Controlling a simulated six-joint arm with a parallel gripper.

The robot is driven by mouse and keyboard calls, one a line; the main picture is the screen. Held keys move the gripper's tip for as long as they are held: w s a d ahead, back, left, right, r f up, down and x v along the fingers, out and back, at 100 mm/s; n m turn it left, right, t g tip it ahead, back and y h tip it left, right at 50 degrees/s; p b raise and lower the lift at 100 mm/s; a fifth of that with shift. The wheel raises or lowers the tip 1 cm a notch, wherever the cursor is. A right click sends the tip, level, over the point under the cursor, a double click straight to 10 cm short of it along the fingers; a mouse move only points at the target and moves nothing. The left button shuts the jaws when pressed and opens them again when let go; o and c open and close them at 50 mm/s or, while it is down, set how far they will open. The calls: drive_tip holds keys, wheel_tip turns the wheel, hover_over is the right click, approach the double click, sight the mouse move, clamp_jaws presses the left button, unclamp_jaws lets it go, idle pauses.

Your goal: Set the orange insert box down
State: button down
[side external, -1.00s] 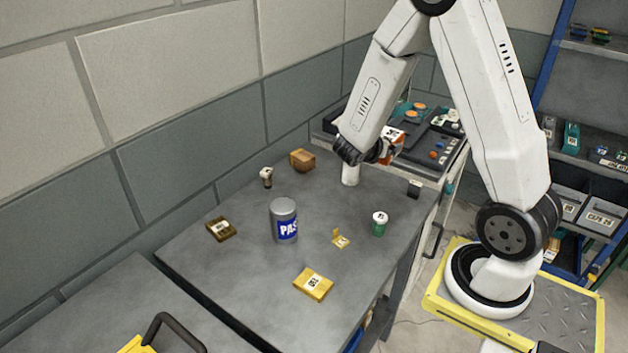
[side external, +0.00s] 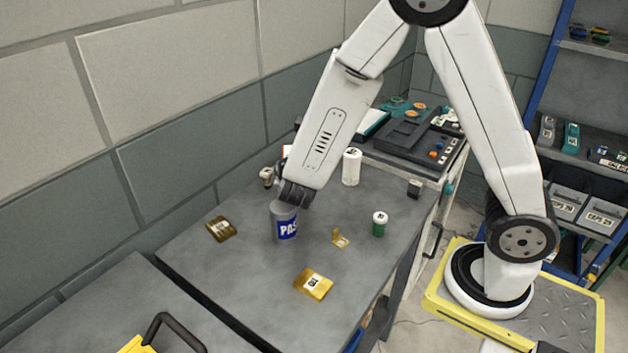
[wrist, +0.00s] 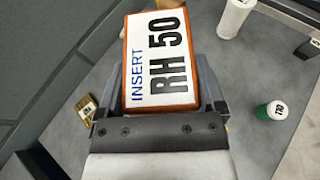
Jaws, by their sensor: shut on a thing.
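The orange insert box (wrist: 160,62) fills the upper middle of the wrist view, its white label reading INSERT RH 50. My gripper (wrist: 165,92) is shut on it, one finger along each side. Only a sliver of the insert box (side external: 286,152) shows there, left of my forearm; the rest is hidden. I see no contact between box and table.
The paste tin (side external: 284,230) stands close by my gripper in the picture. A small brown box (side external: 221,229), a yellow box (side external: 313,283), a yellow bracket (side external: 341,239), a green jar (side external: 379,224) and a white cylinder (side external: 351,167) stand on the table (side external: 240,275).

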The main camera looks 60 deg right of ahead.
drive_tip(key=a+n+t+y, duration=0.4)
drive_tip(key=a+n+y, duration=0.15)
drive_tip(key=a, duration=1.15)
wheel_tip(320, 180, down, 7)
drive_tip(key=shift+s+a+r, duration=0.15)
drive_tip(key=shift+a, duration=0.3)
drive_tip(key=shift+f, duration=2.2)
drive_tip(key=shift+f, duration=0.1)
drive_tip(key=shift+f, duration=1.7)
drive_tip(key=shift+f, duration=0.1)
